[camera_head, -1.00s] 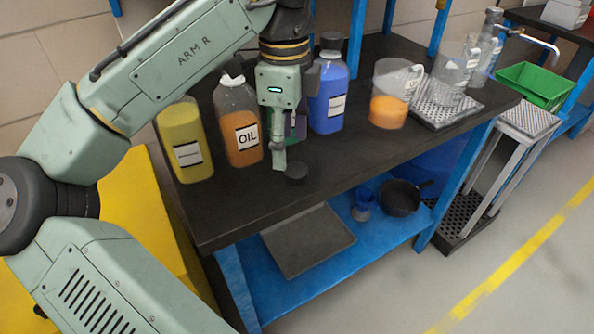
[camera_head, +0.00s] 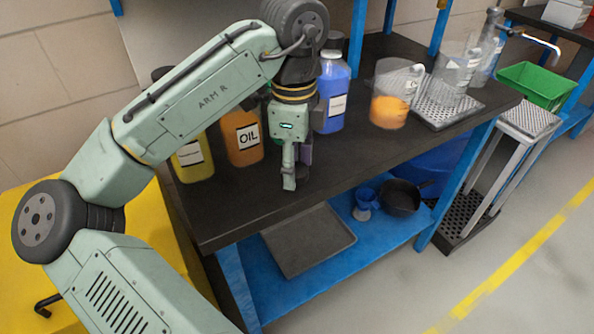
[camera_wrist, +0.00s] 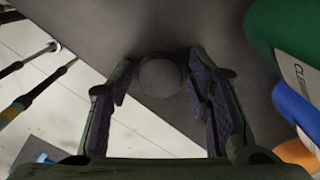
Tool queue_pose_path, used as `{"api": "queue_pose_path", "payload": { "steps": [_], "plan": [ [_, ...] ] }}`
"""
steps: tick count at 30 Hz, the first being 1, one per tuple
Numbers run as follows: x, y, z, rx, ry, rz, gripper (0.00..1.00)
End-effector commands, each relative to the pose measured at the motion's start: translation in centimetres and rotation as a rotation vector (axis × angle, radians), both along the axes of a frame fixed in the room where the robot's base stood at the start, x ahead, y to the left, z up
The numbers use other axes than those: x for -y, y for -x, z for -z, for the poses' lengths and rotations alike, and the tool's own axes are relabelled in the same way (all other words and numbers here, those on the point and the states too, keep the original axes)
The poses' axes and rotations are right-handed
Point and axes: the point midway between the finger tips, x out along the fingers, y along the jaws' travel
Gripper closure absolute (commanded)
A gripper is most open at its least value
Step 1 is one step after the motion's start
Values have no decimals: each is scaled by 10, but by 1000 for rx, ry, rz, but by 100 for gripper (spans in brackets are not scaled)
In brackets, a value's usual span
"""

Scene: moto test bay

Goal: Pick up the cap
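The cap (camera_wrist: 160,76) is a small, dark, round piece on the black tabletop. In the wrist view it sits between the tips of my two fingers, with a gap visible on at least one side. My gripper (camera_wrist: 161,66) is open, its purple-padded fingers spread on either side of the cap. In the head view my gripper (camera_head: 296,174) points down, low over the front part of the bench (camera_head: 235,213). The cap is hidden behind the fingers there.
Behind my gripper stand a yellow bottle (camera_head: 193,161), an orange OIL bottle (camera_head: 241,146) and a blue bottle (camera_head: 331,95). A beaker with orange liquid (camera_head: 390,108) stands to the right. The front left bench top is clear.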

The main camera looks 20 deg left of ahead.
Motion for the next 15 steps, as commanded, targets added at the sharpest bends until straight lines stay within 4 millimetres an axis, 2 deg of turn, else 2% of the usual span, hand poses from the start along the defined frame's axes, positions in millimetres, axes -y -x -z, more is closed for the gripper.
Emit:
{"api": "queue_pose_path", "payload": {
  "steps": [9,15],
  "plan": [
    [0,0,0,0,0,0,77],
    [0,0,-1,0,0,0,77]
  ]
}}
